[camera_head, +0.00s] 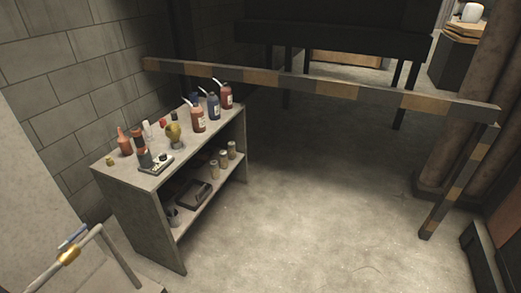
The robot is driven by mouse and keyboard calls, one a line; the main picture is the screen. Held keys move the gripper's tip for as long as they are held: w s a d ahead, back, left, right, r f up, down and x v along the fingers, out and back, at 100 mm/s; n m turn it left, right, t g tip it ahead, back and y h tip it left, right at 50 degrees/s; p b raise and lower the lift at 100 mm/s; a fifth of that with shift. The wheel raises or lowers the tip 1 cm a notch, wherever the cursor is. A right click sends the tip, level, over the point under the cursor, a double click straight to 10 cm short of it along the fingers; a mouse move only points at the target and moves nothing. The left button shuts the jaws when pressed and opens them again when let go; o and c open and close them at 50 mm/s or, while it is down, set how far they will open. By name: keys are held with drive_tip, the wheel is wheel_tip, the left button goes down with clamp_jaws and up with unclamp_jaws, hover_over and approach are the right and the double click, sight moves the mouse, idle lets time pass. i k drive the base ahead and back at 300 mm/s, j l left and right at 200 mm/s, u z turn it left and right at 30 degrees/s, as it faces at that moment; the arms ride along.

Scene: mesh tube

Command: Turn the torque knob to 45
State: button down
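I cannot make out a torque knob or any number scale for certain at this size. A small flat grey device (157,166) lies on the shelf unit's top near its front edge, with small dark details too small to read. A yellow rounded object (173,132) stands just behind the device. My gripper is not in view.
The grey two-level shelf unit (150,220) stands by a block wall and holds several bottles (198,119) and jars. A striped barrier (330,87) crosses behind it. The floor (320,190) right of the shelf is clear.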

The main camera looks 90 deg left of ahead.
sight(162, 157)
drive_tip(key=u, duration=4)
